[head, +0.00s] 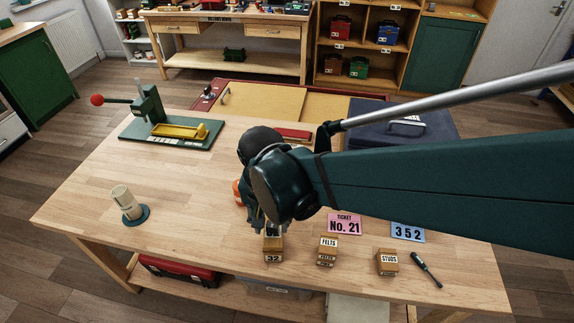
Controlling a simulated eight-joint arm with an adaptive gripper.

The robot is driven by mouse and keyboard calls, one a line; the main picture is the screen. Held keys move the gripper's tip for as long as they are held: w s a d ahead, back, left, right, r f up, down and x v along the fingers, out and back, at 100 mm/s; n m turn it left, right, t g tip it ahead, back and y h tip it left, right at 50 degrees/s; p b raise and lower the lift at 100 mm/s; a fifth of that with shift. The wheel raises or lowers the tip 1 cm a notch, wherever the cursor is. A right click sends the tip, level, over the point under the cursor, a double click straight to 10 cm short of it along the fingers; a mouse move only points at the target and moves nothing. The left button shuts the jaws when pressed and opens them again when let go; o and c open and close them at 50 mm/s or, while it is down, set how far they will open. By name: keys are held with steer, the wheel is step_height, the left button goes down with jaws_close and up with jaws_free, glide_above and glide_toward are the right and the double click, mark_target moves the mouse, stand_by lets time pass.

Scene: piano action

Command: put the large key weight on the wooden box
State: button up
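My gripper (271,227) points down at the front middle of the workbench, over a small wooden box labelled 32 (273,258). Its fingertips are at or just above the box top; I cannot tell whether they touch it. The arm and wrist cover much of the gripper, so its opening and anything between the fingers are unclear. I cannot make out a key weight for certain. Two more small wooden boxes stand to the right, one labelled FELTS (327,252) and one labelled STUDS (387,262).
A beige cylinder on a green disc (128,203) stands at the left. A green press with a red knob (152,112) is at the back left. Pink (345,223) and blue (408,232) cards and a screwdriver (427,270) lie right. An orange item (237,191) is partly hidden behind my wrist.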

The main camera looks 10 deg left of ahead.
mark_target(276, 228)
step_height(276, 228, up, 11)
steer(key=s+p, duration=0.1)
steer(key=p, duration=0.1)
steer(key=shift+s+f, duration=0.15)
steer(key=shift+f, duration=0.05)
stand_by(0.9)
steer(key=d+r+t, duration=0.2)
steer(key=d+t, duration=0.1)
steer(key=d, duration=1.4)
steer(key=d+r+t, duration=0.1)
steer(key=d+t, duration=0.1)
steer(key=d, duration=1.6)
steer(key=shift+w+r+t, duration=0.4)
